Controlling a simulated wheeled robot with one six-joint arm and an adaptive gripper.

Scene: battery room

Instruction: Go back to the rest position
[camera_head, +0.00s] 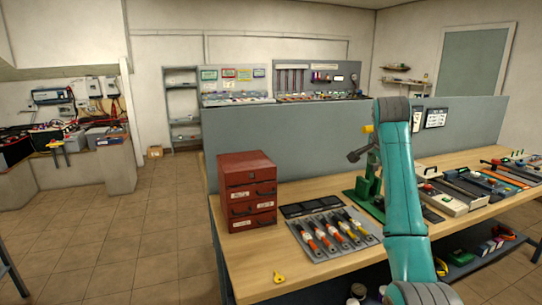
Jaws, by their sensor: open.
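My teal arm (404,185) rises from the bottom edge right of centre, with a grey joint at its top. I cannot make out my gripper at the end of it. The rest of the arm past the grey joint is hidden or out of view. Behind the arm, a green stand (369,190) with a dark head and a yellow part stands on the wooden workbench (320,278), partly covered by the arm.
A red drawer cabinet (247,180) stands at the bench's left. Beside it, a grey tray (358,247) holds several orange-handled tools. A small yellow item (279,277) lies near the front edge. Equipment fills the bench's right. The tiled floor (130,235) at left is clear.

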